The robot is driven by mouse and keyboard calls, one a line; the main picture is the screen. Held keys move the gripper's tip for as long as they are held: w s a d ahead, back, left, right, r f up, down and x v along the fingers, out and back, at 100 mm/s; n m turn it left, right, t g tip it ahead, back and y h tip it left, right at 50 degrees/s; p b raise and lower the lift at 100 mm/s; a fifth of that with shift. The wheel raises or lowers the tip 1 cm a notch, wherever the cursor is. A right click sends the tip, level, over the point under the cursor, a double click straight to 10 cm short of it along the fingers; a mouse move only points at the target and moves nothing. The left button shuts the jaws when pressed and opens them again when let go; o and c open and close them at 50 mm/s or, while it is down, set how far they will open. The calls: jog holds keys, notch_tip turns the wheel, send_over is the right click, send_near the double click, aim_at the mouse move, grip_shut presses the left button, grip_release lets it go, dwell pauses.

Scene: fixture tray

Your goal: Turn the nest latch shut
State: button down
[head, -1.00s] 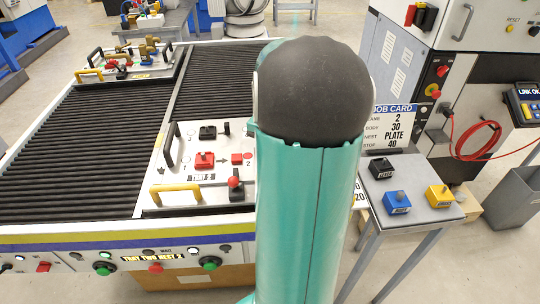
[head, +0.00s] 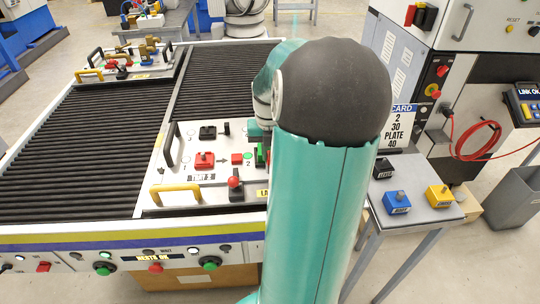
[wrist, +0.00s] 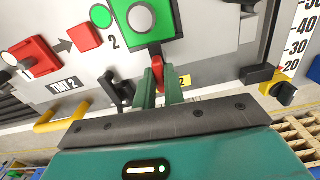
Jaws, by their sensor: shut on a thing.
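Nest 2 of the tray (wrist: 95,55) fills the wrist view, with a green block (wrist: 120,12) bearing a white round top seated in it. The red latch (wrist: 158,70) stands at the block's near edge, beside a black part. My gripper (wrist: 162,86) is shut on the latch, one finger on each side. The round light (wrist: 100,16) beside the number 2 is green. In the head view, my arm hides most of the nest and the latch; the tray (head: 215,195) shows left of it.
A scale and a black-and-yellow knob (wrist: 284,94) lie to the right. A side table (head: 430,211) holds blue, black and yellow blocks.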

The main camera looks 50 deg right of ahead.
aim_at(268, 154)
jog(key=shift+s, duration=0.1)
dwell(0.5)
jog(key=c, duration=1.5)
grip_release()
jog(key=shift+r, duration=2.45)
